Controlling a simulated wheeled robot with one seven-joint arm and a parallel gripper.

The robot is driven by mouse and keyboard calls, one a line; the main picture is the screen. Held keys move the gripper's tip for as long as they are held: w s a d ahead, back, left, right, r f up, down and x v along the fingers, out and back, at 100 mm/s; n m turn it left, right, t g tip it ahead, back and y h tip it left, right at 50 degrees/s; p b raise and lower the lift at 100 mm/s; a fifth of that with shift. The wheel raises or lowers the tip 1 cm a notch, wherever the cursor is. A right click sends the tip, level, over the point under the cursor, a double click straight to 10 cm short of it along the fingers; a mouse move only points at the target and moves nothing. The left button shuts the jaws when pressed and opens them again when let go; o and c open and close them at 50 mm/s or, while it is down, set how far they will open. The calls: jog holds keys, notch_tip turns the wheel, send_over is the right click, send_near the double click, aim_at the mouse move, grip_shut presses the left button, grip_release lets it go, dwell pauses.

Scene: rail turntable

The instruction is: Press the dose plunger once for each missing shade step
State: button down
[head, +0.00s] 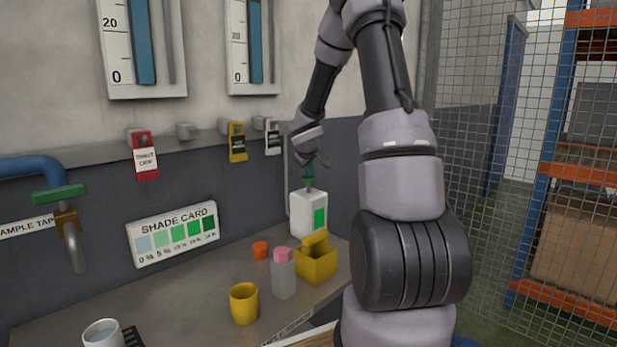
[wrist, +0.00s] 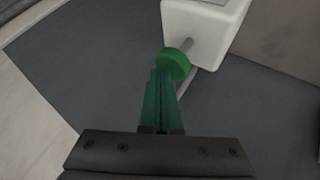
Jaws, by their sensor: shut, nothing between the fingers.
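The white dose dispenser (head: 308,214) with a green label stands at the back of the bench. Its round green plunger knob (wrist: 173,62) sits on a grey rod, clear in the wrist view. The dispenser body (wrist: 205,24) is at the top of that view. My gripper (wrist: 163,73) is shut and empty, its dark green fingers' tips right at the knob; I cannot tell whether they touch it. In the head view my gripper (head: 309,168) is above the dispenser. The shade card (head: 174,234) on the wall shows pale blue to dark green patches with percentages.
A cup of pale liquid (head: 102,334) is at the front left, below the sample tap (head: 72,240). A yellow cup (head: 244,304), a pink-capped clear bottle (head: 283,275), an orange cap (head: 260,250) and a yellow holder (head: 316,264) stand on the bench. A mesh fence (head: 470,110) is at right.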

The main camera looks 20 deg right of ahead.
aim_at(309, 178)
jog(key=shift+f, duration=0.85)
dwell(0.4)
jog(key=shift+r, duration=1.75)
jog(key=shift+r, duration=2.5)
